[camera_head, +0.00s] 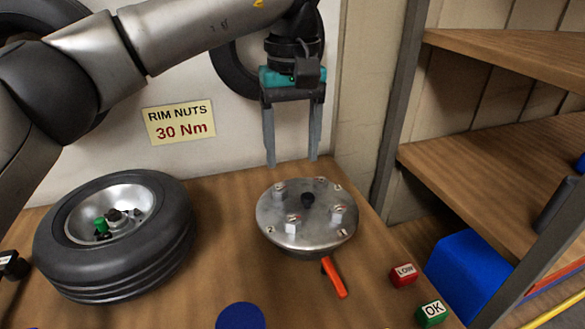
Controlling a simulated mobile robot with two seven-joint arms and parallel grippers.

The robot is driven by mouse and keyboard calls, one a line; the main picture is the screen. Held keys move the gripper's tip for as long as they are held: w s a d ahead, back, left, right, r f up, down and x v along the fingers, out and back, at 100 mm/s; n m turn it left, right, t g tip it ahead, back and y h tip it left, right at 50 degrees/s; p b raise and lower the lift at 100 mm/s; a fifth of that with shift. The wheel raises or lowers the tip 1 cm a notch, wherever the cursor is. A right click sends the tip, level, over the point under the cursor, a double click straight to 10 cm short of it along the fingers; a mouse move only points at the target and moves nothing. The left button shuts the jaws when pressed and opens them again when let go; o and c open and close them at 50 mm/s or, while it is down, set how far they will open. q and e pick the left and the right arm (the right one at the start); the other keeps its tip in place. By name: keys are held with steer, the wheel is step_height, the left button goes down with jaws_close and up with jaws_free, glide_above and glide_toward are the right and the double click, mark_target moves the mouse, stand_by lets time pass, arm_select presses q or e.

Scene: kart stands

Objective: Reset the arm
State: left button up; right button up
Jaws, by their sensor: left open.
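My left arm comes in from the upper left. Its gripper (291,162) points down with its two grey fingers apart and nothing between them. It hangs above and behind a round metal plate (285,236) on the wooden table. The plate carries several small silver nuts or studs around a black knob (307,199) in its middle. An orange-handled tool (335,279) lies at the plate's front edge. My right gripper is not in view.
A wheel (160,254) with a small green part (101,225) lies at the left. A red LOW block (403,275), a green OK block (431,313) and a blue disc (240,316) are at the front. Wooden shelves (480,165) and a blue bin (467,270) stand at the right.

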arm_select(q)
steer(key=shift+r, duration=0.65)
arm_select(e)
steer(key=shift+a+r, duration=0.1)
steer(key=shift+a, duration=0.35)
